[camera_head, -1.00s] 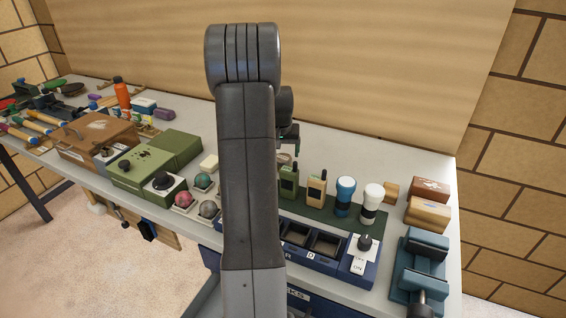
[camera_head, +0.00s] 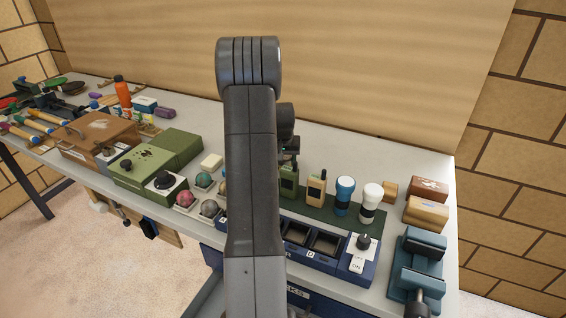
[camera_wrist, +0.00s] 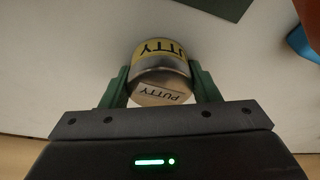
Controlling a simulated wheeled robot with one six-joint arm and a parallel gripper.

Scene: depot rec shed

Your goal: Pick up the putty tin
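The putty tin (camera_wrist: 158,70) is a small round metal tin with a yellow label and a lid marked PUTTY. In the wrist view it lies between the two green fingers of my gripper (camera_wrist: 160,75), one at each side and very close to it. I cannot tell whether the fingers press on the tin or only stand around it. In the head view my arm hides the tin, and only a small part of my gripper (camera_head: 290,147) shows beside the arm.
A green radio (camera_head: 288,182), a tan radio (camera_head: 316,188), a blue-and-white torch (camera_head: 344,195) and a white torch (camera_head: 370,202) stand near the arm on the table. A blue vise (camera_head: 418,268) is at the right. The wooden wall (camera_head: 330,60) stands behind.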

